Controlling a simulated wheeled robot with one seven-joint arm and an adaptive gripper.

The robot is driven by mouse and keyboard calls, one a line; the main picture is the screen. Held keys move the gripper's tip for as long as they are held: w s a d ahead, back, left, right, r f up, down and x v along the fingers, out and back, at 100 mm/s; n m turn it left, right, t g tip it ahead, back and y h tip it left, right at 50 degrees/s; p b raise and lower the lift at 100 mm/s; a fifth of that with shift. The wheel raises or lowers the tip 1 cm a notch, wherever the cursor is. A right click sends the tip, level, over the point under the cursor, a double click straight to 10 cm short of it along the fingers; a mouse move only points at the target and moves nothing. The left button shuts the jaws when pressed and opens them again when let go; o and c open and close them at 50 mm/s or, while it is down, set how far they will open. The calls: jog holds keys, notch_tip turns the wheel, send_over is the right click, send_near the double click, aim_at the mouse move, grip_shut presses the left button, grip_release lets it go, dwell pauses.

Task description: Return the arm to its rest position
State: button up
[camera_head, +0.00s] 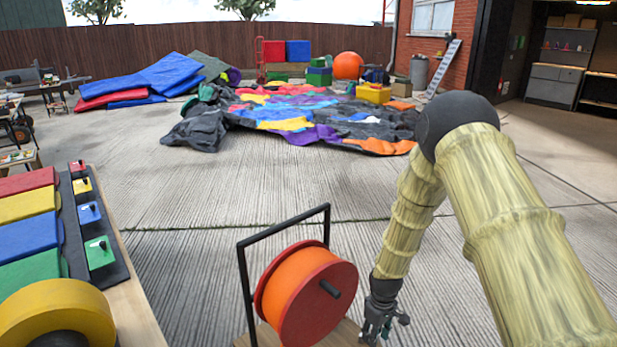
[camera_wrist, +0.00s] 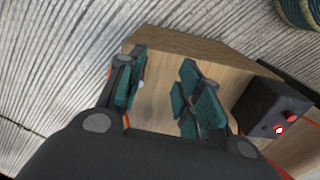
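My arm (camera_head: 520,215) is the bamboo-like, tan segmented one at the right of the head view, with a dark round elbow. It bends at the elbow and reaches down toward the bottom centre. My gripper (camera_head: 378,328) hangs at its end, just right of the orange reel, over a wooden top. In the wrist view the gripper's (camera_wrist: 163,88) two teal-padded fingers stand apart with bare wood between them. It is open and nothing shows between the fingers.
An orange reel with red flanges (camera_head: 306,292) stands in a black frame close left of my gripper. In the wrist view, a dark box with a red light (camera_wrist: 268,108) sits on the wood. Open concrete (camera_head: 190,185) lies beyond.

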jog(key=s+f+m, duration=0.2)
jog(key=s+f, duration=0.1)
jog(key=s, duration=0.9)
jog(key=s+f+m, duration=0.2)
jog(key=s+f, duration=0.2)
jog(key=s, duration=0.7)
jog(key=s+f+m, duration=0.2)
jog(key=s+f, duration=0.1)
jog(key=s, duration=0.9)
jog(key=s+r+m+p, duration=0.1)
jog(key=s+r, duration=0.1)
jog(key=s, duration=0.4)
notch_tip(320, 180, up, 14)
jog(key=p, duration=1.4)
jog(key=shift+w+d, duration=0.15)
